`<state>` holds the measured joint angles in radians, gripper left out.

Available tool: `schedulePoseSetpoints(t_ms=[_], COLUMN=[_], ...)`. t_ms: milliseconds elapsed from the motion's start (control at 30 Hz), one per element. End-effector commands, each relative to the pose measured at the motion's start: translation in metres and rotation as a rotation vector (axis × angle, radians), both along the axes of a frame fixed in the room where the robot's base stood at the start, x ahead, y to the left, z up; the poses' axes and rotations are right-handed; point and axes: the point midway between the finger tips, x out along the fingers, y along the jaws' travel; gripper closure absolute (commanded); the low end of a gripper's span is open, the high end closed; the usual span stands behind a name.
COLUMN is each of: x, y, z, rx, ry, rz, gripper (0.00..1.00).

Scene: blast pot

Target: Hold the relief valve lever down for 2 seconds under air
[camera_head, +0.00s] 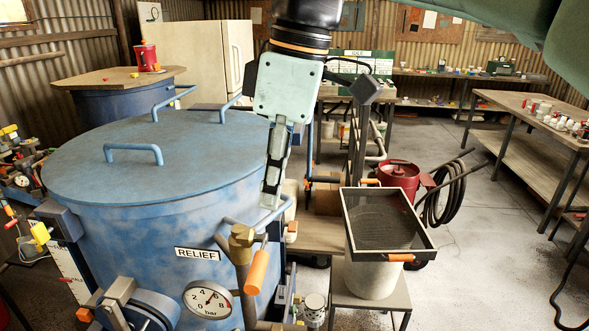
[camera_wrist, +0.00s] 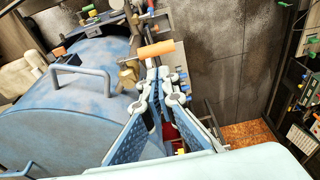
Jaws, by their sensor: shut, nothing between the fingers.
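The relief valve (camera_head: 241,238) is a brass fitting at the front right of the blue pot (camera_head: 150,215), beside a RELIEF label (camera_head: 197,254). Its lever has an orange grip (camera_head: 258,272), slanting to the lower right of the brass body. My gripper (camera_head: 268,203) is shut and empty, pointing down just above the valve and lever. In the wrist view, the orange grip (camera_wrist: 156,49) lies just beyond my fingertips (camera_wrist: 157,72), with the brass body (camera_wrist: 127,79) to the left. I cannot tell whether the tips touch the lever. A bar gauge (camera_head: 211,299) sits below; its exact reading is unclear.
The pot's flat lid carries blue handles (camera_head: 133,153). A sieve tray (camera_head: 389,220) on a pale bucket (camera_head: 372,269) stands close at right. Pipework and a clamp fitting (camera_head: 125,300) crowd the pot's front. Open floor (camera_head: 480,260) lies farther right.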

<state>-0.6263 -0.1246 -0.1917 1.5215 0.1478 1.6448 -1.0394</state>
Motion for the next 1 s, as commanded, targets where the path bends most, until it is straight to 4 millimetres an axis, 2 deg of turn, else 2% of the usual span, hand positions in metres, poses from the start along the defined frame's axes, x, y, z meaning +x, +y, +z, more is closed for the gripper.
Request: schedulePoseSetpoints(t_ms=[367, 500, 733, 1000], x=[0.0, 0.001, 0.001, 0.002], y=[0.013, 0.017, 0.022, 0.024], z=[-0.074, -0.094, -0.116, -0.123], rx=[-0.001, -0.001, 0.0, 0.0], ry=[0.001, 0.0, 0.0, 0.0], rz=[0.0, 0.001, 0.001, 0.0], gripper=[1.0, 1.0, 1.0, 1.0])
